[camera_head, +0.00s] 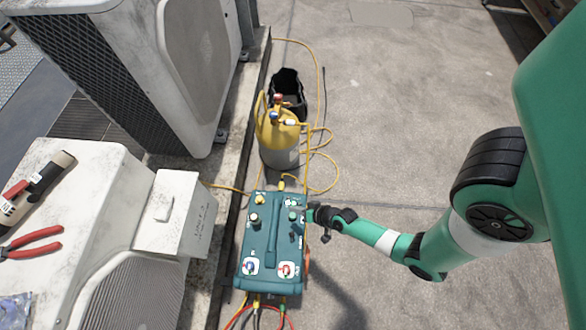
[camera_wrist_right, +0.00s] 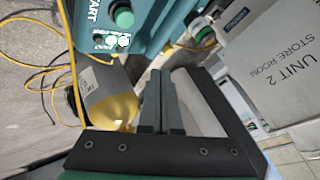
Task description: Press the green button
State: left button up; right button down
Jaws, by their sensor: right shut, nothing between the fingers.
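The green button (camera_head: 293,215) is a small round knob on the top face of a teal machine (camera_head: 270,240), near its upper right corner. In the right wrist view the green button (camera_wrist_right: 123,16) is large, beside white lettering that reads in part "ART". My right gripper (camera_head: 311,214) is at the machine's right edge, just right of the button. In the wrist view its two fingers (camera_wrist_right: 158,75) are together with nothing between them, and their tips appear below and right of the button. I see no contact with it. My left gripper is not in view.
A yellow and grey cylinder (camera_head: 280,138) with yellow hoses stands behind the machine, near a black bag (camera_head: 288,90). White condenser units stand on the left, one (camera_head: 70,190) bearing red-handled pliers (camera_head: 32,243). Concrete floor at right is mostly clear.

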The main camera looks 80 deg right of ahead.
jog(key=b, duration=0.6)
send_over(295, 217)
notch_tip(295, 217, down, 6)
jog(key=shift+f, duration=0.2)
jog(key=shift+a+p, duration=0.15)
jog(key=shift+p, duration=0.3)
jog(key=shift+w+f, duration=0.15)
jog(key=shift+f, duration=0.85)
jog(key=shift+f, duration=0.4)
jog(key=shift+r, duration=0.1)
dwell(0.5)
jog(key=shift+r+p, duration=0.35)
jog(key=shift+p, duration=0.05)
